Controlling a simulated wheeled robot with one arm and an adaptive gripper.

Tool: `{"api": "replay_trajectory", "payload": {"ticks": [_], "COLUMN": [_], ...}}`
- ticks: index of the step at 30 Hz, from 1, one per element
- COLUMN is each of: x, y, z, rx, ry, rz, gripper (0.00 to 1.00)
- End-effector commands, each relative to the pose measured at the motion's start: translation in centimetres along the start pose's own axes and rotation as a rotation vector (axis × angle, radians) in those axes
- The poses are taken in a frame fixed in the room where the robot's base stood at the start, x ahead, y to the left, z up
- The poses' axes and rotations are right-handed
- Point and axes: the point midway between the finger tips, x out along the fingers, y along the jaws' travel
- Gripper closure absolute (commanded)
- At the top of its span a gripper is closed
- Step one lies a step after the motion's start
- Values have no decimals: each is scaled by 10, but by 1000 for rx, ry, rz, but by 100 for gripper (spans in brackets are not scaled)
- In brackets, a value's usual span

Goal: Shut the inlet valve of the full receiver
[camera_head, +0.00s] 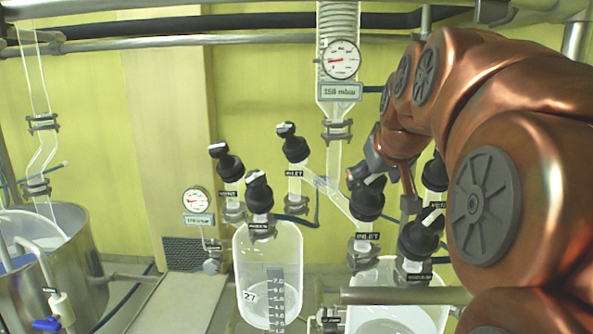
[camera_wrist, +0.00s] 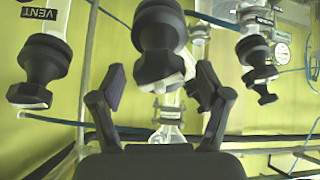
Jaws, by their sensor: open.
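Two clear glass receivers stand side by side in the head view. The left receiver (camera_head: 247,258) has a number scale and a tag reading 27; the right receiver (camera_head: 440,312) is partly cut off below. I cannot tell clearly which is full. The right receiver's black-knobbed inlet valve (camera_head: 367,201) carries an INLET label; another inlet valve (camera_head: 293,150) stands on the left receiver's side. My gripper (camera_head: 376,168) is at the right inlet valve. In the wrist view my gripper (camera_wrist: 160,88) is open, with a black valve knob (camera_wrist: 160,35) between and beyond its fingers; contact is unclear.
A left vent valve (camera_head: 230,168) and a front valve (camera_head: 259,195) stand by the left receiver. A right vent valve (camera_head: 435,174) and another black valve (camera_head: 420,236) crowd close beside the right inlet valve. A gauge (camera_head: 340,59) hangs above. A steel vessel (camera_head: 85,255) stands left.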

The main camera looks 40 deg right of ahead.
Motion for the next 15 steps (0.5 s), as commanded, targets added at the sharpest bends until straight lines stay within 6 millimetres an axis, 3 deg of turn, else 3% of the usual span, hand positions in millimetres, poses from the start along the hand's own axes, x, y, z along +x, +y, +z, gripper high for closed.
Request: {"api": "replay_trajectory", "payload": {"ticks": [11,15], "x": [4,4], "y": [0,0], "z": [0,0], "rx": [0,0], "ry": [2,1], "rz": [1,1], "gripper": [24,36]}}
